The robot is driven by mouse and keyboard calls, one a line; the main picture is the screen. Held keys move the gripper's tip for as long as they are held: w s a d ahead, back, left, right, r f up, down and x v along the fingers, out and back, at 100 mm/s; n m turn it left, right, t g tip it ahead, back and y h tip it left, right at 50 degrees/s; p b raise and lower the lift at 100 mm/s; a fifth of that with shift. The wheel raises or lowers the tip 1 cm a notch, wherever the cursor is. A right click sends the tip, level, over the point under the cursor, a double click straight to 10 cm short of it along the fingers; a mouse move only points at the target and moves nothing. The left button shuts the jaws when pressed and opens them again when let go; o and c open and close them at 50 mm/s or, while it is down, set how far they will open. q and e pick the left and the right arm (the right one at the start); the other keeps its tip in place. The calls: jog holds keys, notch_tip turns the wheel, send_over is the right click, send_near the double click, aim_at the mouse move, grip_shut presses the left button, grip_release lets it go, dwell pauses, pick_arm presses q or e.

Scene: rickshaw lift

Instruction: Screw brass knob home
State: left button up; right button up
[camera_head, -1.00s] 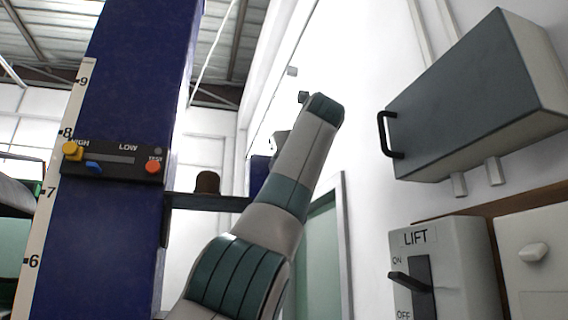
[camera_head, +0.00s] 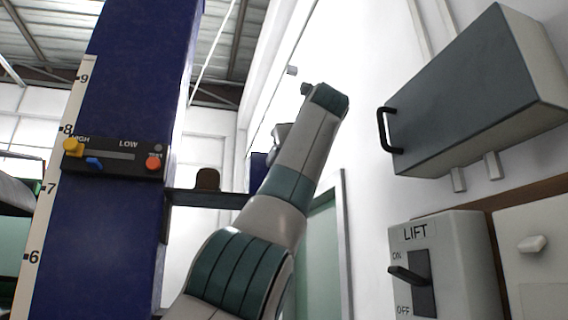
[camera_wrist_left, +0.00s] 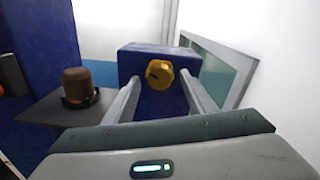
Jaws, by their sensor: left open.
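The brass knob (camera_wrist_left: 159,74) sits on the face of a dark blue box (camera_wrist_left: 143,58) in the left wrist view. It has a dark mark on its front. My left gripper (camera_wrist_left: 160,92) is open, with one finger on each side of the knob in the picture. I see no contact, and cannot tell how far the fingertips are from it. In the head view my own arm hides the knob and most of the gripper; only a sliver of the blue box (camera_head: 257,166) shows beside the arm. My right gripper is in neither view.
A brown hat (camera_wrist_left: 77,86) sits on a shelf (camera_wrist_left: 52,107) left of the gripper; the shelf (camera_head: 200,198) joins a blue post (camera_head: 130,60) with a HIGH/LOW panel. A grey cabinet (camera_head: 455,105) and a LIFT switch box (camera_head: 445,265) are on the right wall.

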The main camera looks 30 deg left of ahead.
pick_arm(q)
jog(key=b+v, duration=0.4)
jog(key=v, duration=1.1)
jog(key=shift+s+d+b, duration=0.2)
jog(key=shift+b, duration=0.15)
jog(key=shift+f, duration=0.2)
